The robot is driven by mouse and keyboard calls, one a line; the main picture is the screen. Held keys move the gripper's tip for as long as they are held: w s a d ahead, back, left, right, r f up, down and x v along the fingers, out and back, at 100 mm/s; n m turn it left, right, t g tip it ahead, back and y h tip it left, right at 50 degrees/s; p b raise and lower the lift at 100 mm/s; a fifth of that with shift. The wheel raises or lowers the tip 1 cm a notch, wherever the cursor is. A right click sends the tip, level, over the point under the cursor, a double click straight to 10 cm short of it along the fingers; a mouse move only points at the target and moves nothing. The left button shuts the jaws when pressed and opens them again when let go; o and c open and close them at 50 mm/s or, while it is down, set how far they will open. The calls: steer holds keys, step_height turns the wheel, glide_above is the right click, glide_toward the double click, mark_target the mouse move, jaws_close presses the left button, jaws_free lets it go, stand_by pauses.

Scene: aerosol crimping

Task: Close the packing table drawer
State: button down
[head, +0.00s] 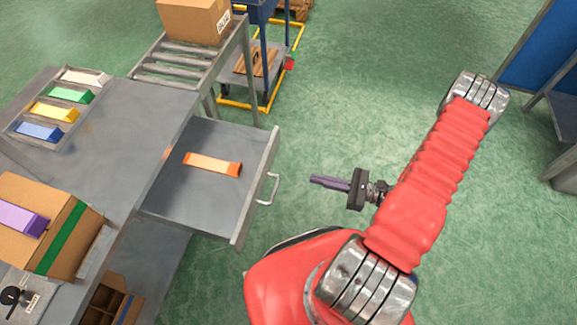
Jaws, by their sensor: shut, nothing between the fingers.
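The packing table (150,115) is grey and stands at the left in the head view. Its drawer (208,192) is pulled out to the right. A metal bar handle (268,188) is on the drawer's front panel. An orange strip-shaped piece (213,164) lies on the drawer's floor. My gripper (318,181) is shut and empty. It points left toward the handle, with a gap between them in the picture. I cannot tell its height against the handle.
A cardboard box (194,20) sits on a roller conveyor (172,68) behind the drawer. A blue and yellow cart (262,70) stands beyond it. An open carton (45,230) is on the table at the left. The green floor (350,90) right of the drawer is clear.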

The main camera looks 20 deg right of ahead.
mark_target(268, 167)
steer(key=shift+x, duration=6.95)
